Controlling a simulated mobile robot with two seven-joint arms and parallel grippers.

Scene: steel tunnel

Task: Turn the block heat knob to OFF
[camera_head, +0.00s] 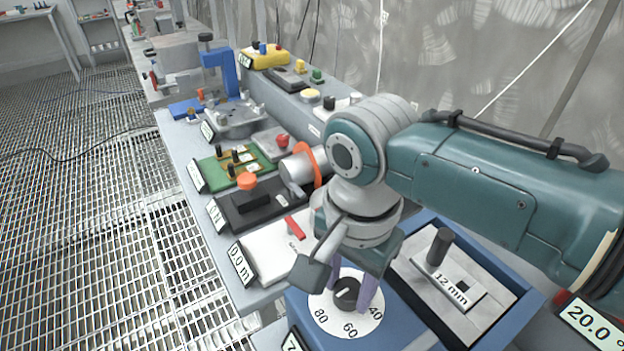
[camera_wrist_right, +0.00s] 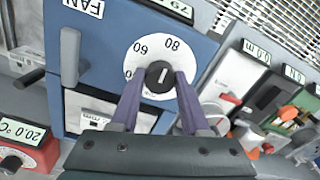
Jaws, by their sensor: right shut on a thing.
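The block heat knob (camera_head: 346,292) is a small black knob on a white round dial (camera_head: 322,312) on a blue box. Labels 40, 60 and 80 show on the dial; no OFF mark is visible. The knob also shows in the right wrist view (camera_wrist_right: 159,77), with a white pointer line on it. My right gripper (camera_head: 352,286) comes down over the dial, its purple fingers on either side of the knob and closed on it. In the right wrist view the fingertips (camera_wrist_right: 158,84) flank the knob. My left gripper is out of view.
The blue box (camera_wrist_right: 110,30) carries a FAN label with a grey lever (camera_wrist_right: 70,56). A metal block marked 12 mm (camera_head: 455,290) sits beside the dial. A red unit reading 20.0 (camera_wrist_right: 30,145) is close by. Several bench devices line the table; grating floor (camera_head: 90,220) lies left.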

